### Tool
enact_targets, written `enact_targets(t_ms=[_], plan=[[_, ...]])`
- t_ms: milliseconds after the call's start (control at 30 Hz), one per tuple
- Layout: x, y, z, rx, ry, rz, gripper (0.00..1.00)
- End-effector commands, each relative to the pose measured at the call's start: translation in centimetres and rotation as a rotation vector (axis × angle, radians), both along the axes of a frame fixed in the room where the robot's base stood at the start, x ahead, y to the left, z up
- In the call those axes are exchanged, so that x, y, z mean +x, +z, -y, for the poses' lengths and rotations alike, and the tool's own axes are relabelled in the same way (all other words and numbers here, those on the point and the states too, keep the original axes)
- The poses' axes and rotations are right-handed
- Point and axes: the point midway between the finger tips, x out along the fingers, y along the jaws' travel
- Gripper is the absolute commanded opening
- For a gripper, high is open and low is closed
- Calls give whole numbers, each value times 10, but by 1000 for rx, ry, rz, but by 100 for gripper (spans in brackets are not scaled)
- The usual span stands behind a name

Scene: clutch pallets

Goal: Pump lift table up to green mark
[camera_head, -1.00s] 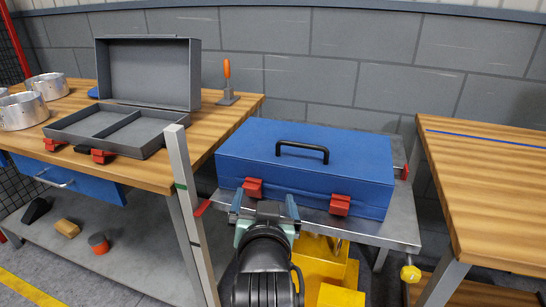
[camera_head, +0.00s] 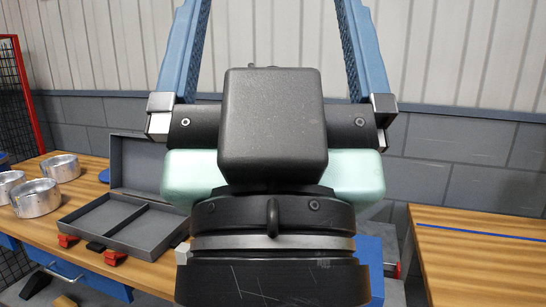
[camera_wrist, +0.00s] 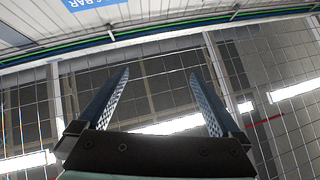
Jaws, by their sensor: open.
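My gripper (camera_head: 272,50) fills the middle of the head view, raised close to the camera, its blue fingers pointing up and spread apart. In the wrist view my gripper (camera_wrist: 158,95) is open and empty, facing mesh and a ceiling or upper wall. The lift table is almost wholly hidden behind my gripper. A narrow strip of the blue case (camera_head: 370,262) on it shows at the right of my wrist. The green mark, the post that bears it and the pump lever cannot be seen now.
A wooden bench at the left (camera_head: 92,208) bears an open grey case (camera_head: 130,238) and several metal rings (camera_head: 38,198). Another wooden bench (camera_head: 480,262) stands at the right. A grey block wall (camera_head: 460,150) runs behind. A red mesh frame (camera_head: 28,95) stands far left.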

Motion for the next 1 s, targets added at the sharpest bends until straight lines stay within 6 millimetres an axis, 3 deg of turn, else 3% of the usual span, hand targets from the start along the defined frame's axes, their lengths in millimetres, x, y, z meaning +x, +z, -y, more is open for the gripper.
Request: enact_targets(t_ms=[33, 100, 333, 500, 800, 1000], plan=[[0, 33, 0, 1, 1, -1, 100], [0, 55, 0, 0, 1, -1, 100], [1, 107, 0, 0, 1, -3, 100], [1, 120, -1, 0, 1, -3, 100], [1, 118, -1, 0, 1, -3, 98], [2, 116, 0, 0, 1, -6, 62]])
